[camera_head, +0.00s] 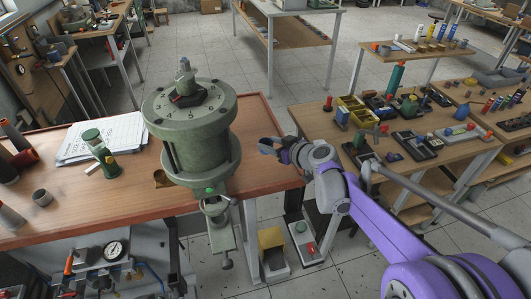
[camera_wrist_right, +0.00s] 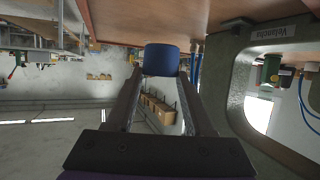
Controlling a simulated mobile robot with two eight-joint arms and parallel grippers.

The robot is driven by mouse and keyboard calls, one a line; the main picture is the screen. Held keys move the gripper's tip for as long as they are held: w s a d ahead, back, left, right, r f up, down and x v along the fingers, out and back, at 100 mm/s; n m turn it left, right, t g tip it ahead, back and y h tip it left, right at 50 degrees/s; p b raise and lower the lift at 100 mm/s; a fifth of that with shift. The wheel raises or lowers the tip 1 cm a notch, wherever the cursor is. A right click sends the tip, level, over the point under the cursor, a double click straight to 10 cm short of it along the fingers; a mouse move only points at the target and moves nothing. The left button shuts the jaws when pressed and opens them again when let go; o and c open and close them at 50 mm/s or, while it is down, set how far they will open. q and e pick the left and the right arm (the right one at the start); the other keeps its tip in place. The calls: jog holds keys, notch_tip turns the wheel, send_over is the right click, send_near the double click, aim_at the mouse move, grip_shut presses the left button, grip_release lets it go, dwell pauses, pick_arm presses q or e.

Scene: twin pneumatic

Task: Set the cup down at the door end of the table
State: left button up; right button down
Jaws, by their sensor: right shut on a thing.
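My right gripper (camera_head: 275,149) reaches in from the right over the right end of the wooden table (camera_head: 255,117). It is shut on a small dark blue cup (camera_head: 266,146), mostly hidden by the fingers in the head view. In the right wrist view the blue cup (camera_wrist_right: 161,60) sits between the two long fingertips, near the wooden tabletop (camera_wrist_right: 140,15), which shows upside down. I cannot tell whether the cup touches the tabletop. No door is clearly seen. My left gripper is not in view.
A large green machine with a dial (camera_head: 188,130) stands just left of my right gripper. The table's right end around the cup is clear. A second table (camera_head: 440,165) stands right.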

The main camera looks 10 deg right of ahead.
jog(key=shift+f+b, duration=0.3)
jog(key=shift+f, duration=2.6)
jog(key=shift+c, duration=1.4)
grip_release()
